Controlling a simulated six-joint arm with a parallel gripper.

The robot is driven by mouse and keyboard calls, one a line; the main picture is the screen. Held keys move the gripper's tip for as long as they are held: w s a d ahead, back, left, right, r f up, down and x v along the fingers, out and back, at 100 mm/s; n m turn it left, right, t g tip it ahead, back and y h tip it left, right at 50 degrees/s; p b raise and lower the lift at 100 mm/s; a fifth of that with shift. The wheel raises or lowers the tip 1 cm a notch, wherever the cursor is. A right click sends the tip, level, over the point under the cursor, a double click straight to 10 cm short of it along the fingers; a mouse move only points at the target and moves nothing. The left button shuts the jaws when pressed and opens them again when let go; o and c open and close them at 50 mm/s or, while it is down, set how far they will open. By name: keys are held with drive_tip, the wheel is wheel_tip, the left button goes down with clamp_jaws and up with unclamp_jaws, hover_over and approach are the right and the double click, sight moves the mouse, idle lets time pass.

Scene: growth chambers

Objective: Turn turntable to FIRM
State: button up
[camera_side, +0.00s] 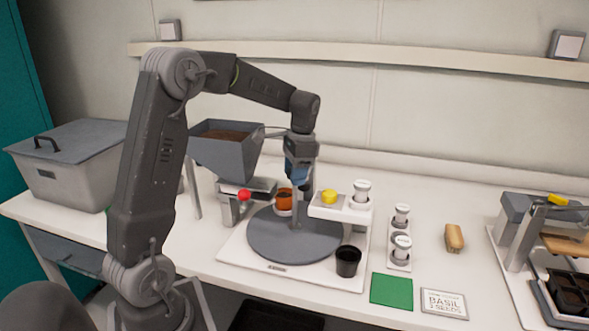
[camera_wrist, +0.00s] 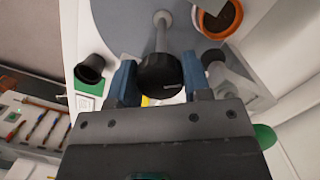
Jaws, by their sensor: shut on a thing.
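The turntable (camera_side: 275,238) is a flat dark grey disc on a white base, in the middle of the bench in the side view. Its edge also shows at the top of the wrist view (camera_wrist: 125,22). A black round knob (camera_wrist: 160,76) on a pale post sits between my gripper's two blue fingers (camera_wrist: 163,80). My gripper (camera_side: 301,182) is shut on the knob, above the back right of the disc. An orange pot (camera_side: 285,199) of brown soil is at the back of the disc. It shows top right in the wrist view (camera_wrist: 220,17). I cannot read the FIRM mark.
A grey hopper (camera_side: 222,150) and a red button (camera_side: 245,194) stand behind left of the disc. A white shelf with a yellow button (camera_side: 329,196) is close right of my gripper. An empty black pot (camera_side: 348,261) stands at front right. A green pad (camera_side: 391,290) lies nearby.

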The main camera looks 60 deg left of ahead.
drive_tip(key=shift+m, duration=0.5)
drive_tip(key=m, duration=0.3)
drive_tip(key=m+y, duration=0.1)
drive_tip(key=m, duration=0.2)
drive_tip(key=shift+t, duration=0.3)
drive_tip(key=shift+a, duration=0.1)
drive_tip(key=o, duration=0.6)
drive_tip(key=shift+r, duration=3.5)
